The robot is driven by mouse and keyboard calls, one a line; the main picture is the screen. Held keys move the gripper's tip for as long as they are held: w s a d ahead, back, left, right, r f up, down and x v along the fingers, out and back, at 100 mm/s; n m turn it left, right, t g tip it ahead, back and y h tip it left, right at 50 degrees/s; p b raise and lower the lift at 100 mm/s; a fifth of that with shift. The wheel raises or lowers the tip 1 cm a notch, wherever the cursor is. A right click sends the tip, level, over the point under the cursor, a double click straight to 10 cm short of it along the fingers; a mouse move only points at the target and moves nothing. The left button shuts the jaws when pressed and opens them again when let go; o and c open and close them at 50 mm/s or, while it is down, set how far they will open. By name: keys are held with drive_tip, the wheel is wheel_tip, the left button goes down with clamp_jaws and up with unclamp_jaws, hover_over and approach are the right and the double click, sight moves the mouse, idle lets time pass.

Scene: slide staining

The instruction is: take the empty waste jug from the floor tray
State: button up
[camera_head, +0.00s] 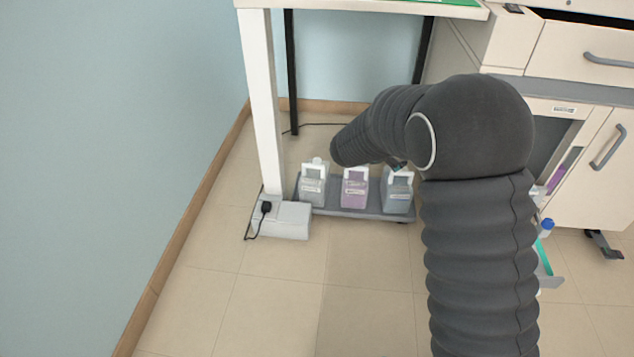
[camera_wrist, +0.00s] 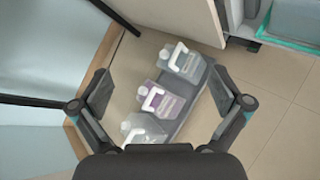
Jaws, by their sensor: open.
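Three jugs with white handles stand in a row on a grey floor tray (camera_head: 348,212). The left jug (camera_head: 312,188) looks clear, the middle jug (camera_head: 354,192) holds pink-purple liquid, and the right jug (camera_head: 397,194) looks grey-blue. I cannot tell for sure which is empty. In the wrist view, the purple jug (camera_wrist: 160,100) is in the middle, with a pale jug (camera_wrist: 184,62) above and another pale jug (camera_wrist: 142,128) below. My gripper (camera_wrist: 162,90) is open and empty, its fingers spread above the row. In the head view my arm hides most of it.
A white table leg (camera_head: 263,110) and a pale box with a black plug (camera_head: 282,218) stand left of the tray. A tabletop (camera_head: 370,8) overhangs it. A cabinet (camera_head: 585,150) is at the right. The floor in front (camera_head: 290,290) is clear.

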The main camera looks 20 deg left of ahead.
drive_tip(key=s+a+f+n+t+y, duration=0.15)
drive_tip(key=a+f+n+y, duration=0.55)
drive_tip(key=a+f+n, duration=1.1)
drive_tip(key=m+b, duration=0.1)
drive_tip(key=m, duration=0.4)
approach(315, 177)
drive_tip(key=w+a+r, duration=0.2)
drive_tip(key=w, duration=0.1)
drive_tip(key=shift+t, duration=0.25)
drive_tip(key=shift+d+b+x, duration=0.2)
drive_tip(key=shift+b+x, duration=0.05)
drive_tip(key=shift+x, duration=1.3)
drive_tip(key=shift+d+b+x, duration=0.15)
drive_tip(key=shift+b+x, duration=0.05)
drive_tip(key=shift+x, duration=1.35)
drive_tip(key=shift+f, duration=0.15)
drive_tip(key=c, duration=1.4)
